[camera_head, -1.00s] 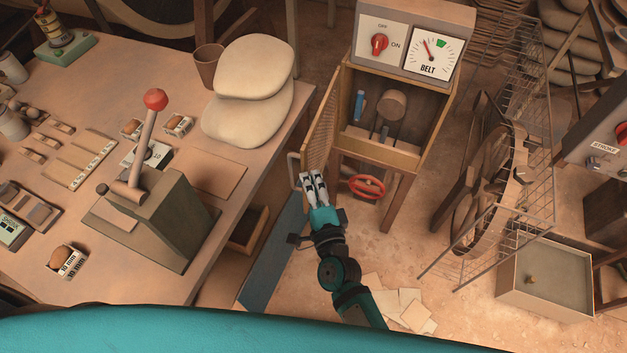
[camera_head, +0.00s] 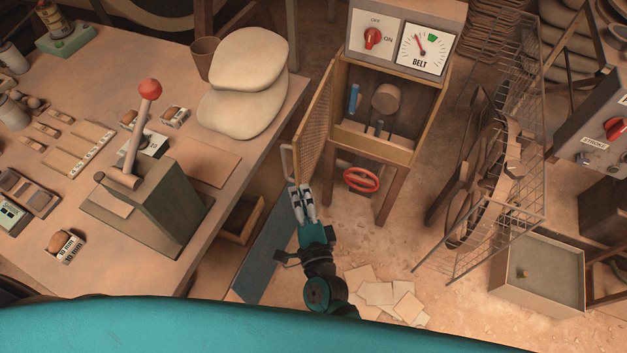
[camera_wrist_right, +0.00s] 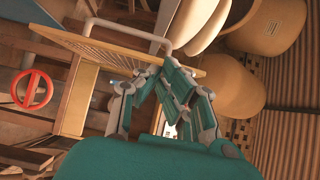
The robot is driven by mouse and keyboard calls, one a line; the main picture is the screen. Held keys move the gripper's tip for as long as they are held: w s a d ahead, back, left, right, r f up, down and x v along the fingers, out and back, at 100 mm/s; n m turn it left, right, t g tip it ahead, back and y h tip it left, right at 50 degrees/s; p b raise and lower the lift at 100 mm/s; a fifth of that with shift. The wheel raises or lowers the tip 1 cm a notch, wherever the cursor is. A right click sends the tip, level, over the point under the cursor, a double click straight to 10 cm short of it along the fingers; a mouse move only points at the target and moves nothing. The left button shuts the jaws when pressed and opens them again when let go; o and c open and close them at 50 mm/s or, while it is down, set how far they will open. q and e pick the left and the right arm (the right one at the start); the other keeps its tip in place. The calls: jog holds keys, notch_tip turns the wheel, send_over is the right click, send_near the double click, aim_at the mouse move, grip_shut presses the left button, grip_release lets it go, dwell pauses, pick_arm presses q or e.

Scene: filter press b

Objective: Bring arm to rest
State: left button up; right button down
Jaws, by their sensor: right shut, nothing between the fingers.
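My right gripper (camera_head: 303,190) is shut and empty, low in front of the open cabinet, just below the lower end of its mesh door. It also shows in the right wrist view (camera_wrist_right: 165,75), where its fingers come together near the mesh door (camera_wrist_right: 135,55). In the head view the mesh door (camera_head: 315,130) stands swung open, with a pale handle (camera_head: 286,160) on its edge. The fingertips appear close to this handle, but I cannot tell whether they touch it. My left gripper is not in view.
The belt cabinet (camera_head: 418,150) has a red switch and gauge on top, and a red handwheel (camera_head: 361,179) below. A workbench (camera_head: 60,270) with a red-knobbed lever (camera_head: 149,88) fills the left. A wire cage (camera_head: 480,240) and grey bin (camera_head: 540,300) stand right.

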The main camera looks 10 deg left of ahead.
jog(key=s+d+f+n+g+h, duration=0.1)
jog(key=s+d+f+n+g, duration=0.3)
jog(key=f, duration=0.6)
jog(key=s+d+f+n+g, duration=0.1)
jog(key=s+d+f+n, duration=0.3)
jog(key=f, duration=0.6)
jog(key=s+d+f+n+g+h, duration=0.1)
jog(key=s+d+f+n+g, duration=0.15)
jog(key=s+f, duration=0.5)
jog(key=s+d+f+n+g+h, duration=0.2)
jog(key=s+d+f+g, duration=0.2)
jog(key=s+d+f, duration=0.4)
jog(key=s+d+f+n+g+h, duration=0.3)
jog(key=s+d+f, duration=0.5)
jog(key=s+d, duration=0.4)
jog(key=shift+d+g, duration=0.55)
jog(key=shift+d, duration=0.65)
